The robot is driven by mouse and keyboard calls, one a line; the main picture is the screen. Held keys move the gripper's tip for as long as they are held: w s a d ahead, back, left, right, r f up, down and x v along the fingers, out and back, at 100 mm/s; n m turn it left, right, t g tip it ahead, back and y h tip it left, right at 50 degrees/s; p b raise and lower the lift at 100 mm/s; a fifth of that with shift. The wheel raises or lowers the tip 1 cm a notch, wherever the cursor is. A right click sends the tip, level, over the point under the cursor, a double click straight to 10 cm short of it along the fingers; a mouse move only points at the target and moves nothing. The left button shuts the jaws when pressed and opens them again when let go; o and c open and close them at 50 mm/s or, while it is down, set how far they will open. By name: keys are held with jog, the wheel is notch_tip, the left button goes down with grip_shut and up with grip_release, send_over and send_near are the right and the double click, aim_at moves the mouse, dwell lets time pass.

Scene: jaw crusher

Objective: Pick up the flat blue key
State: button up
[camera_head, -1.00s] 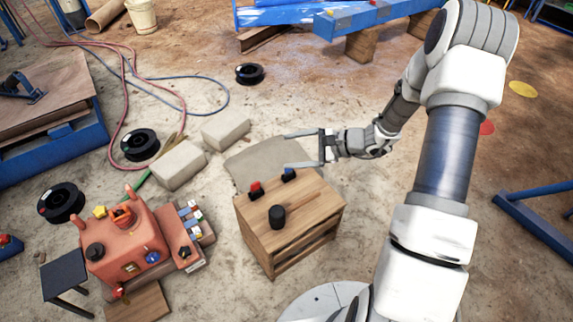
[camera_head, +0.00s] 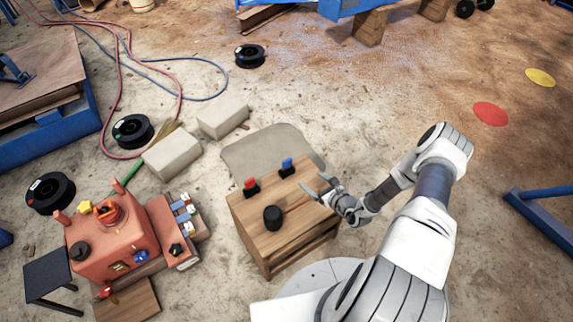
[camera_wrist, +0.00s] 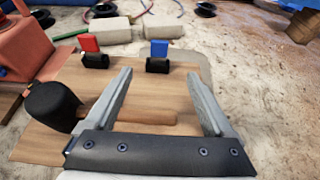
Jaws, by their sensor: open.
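The flat blue key (camera_head: 287,163) stands upright in a small black holder (camera_head: 287,172) near the far edge of a wooden crate-like table (camera_head: 290,246). In the wrist view the blue key (camera_wrist: 159,47) shows ahead, roughly centred between my fingers. My gripper (camera_head: 315,181) is open and empty above the right part of the tabletop, apart from the key. Its fingers (camera_wrist: 160,74) point toward the key's holder in the wrist view. A flat red key (camera_head: 250,183) stands in a similar black holder to the left.
A mallet with a black head (camera_wrist: 52,106) and wooden handle (camera_wrist: 135,113) lies on the near tabletop, partly under my gripper in the wrist view. An orange machine (camera_head: 110,235) stands to the left. Pale blocks (camera_head: 173,156) lie on the floor behind.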

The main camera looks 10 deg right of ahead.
jog(key=b, duration=0.3)
send_near(288, 162)
jog(key=x, duration=0.4)
jog(key=b+x, duration=0.1)
jog(key=x, duration=0.1)
jog(key=b+x, duration=0.1)
jog(key=x, duration=0.1)
jog(key=shift+f, duration=0.3)
jog(key=shift+w+a, duration=0.25)
jog(key=shift+w, duration=0.2)
grip_shut()
